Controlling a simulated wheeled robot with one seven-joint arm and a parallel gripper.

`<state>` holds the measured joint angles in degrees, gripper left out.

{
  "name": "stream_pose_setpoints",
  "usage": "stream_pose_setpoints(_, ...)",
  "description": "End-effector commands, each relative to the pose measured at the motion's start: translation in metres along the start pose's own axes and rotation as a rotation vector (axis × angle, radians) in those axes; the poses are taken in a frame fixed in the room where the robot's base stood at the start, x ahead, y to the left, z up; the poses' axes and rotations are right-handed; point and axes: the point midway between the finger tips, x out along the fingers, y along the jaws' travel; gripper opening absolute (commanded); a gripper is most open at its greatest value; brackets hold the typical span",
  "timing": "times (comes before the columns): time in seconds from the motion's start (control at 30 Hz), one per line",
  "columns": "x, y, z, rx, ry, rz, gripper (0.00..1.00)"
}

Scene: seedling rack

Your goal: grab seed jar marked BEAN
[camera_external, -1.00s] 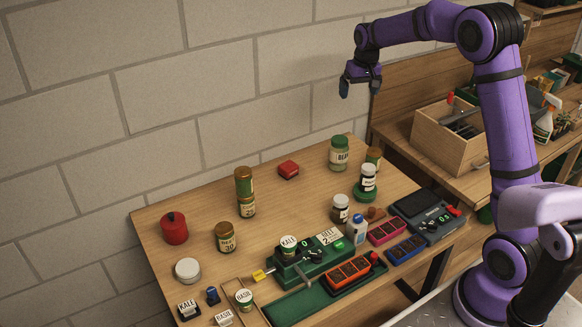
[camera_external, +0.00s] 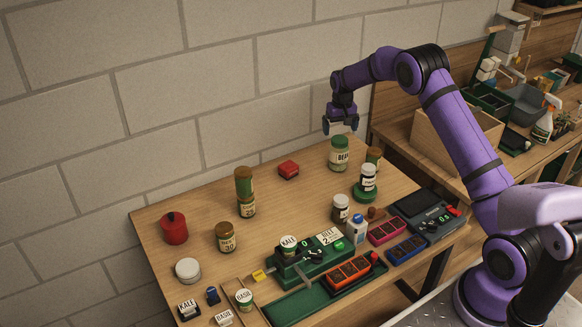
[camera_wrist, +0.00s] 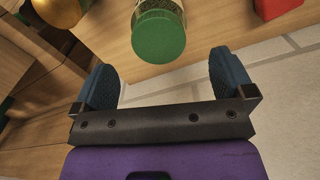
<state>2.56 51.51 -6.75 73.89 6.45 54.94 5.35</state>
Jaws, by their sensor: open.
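The seed jar marked BEAN (camera_external: 340,157) stands upright at the back of the table, with a green lid and a pale label. In the wrist view its green lid (camera_wrist: 158,37) shows at the top, ahead of my fingertips and roughly centred between them, and its label is out of sight. My gripper (camera_external: 340,129) is just above the jar in the external view. My gripper (camera_wrist: 165,82) is open and empty, with its two blue fingers apart and not around the jar.
A red box (camera_external: 288,170) lies to the left with bare wood between. The block wall (camera_external: 215,120) rises close behind the table.

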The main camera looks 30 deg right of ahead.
Motion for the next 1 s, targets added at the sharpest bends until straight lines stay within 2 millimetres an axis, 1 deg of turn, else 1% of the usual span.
stream_pose_setpoints(0.03, 0.009, 0.0, 0.001, 0.0, -0.003, 0.001, 1.0)
stream_pose_setpoints(0.1, 0.017, 0.0, 0.0, 0.0, -0.002, 0.0, 1.0)
stream_pose_setpoints(0.27, 0.026, 0.0, 0.001, -0.001, -0.001, 0.0, 1.0)
stream_pose_setpoints(0.37, 0.035, 0.0, 0.002, -0.001, -0.002, 0.001, 1.0)
stream_pose_setpoints(0.6, 0.068, 0.001, 0.004, -0.001, -0.003, 0.001, 1.0)
stream_pose_setpoints(0.7, 0.074, 0.001, 0.003, 0.0, 0.0, 0.0, 1.0)
stream_pose_setpoints(0.9, 0.074, 0.001, 0.003, 0.0, 0.0, 0.0, 1.0)
stream_pose_setpoints(0.97, 0.074, 0.001, 0.003, 0.0, 0.0, 0.0, 0.86)
stream_pose_setpoints(1.0, 0.074, 0.001, 0.003, 0.0, 0.0, 0.0, 0.77)
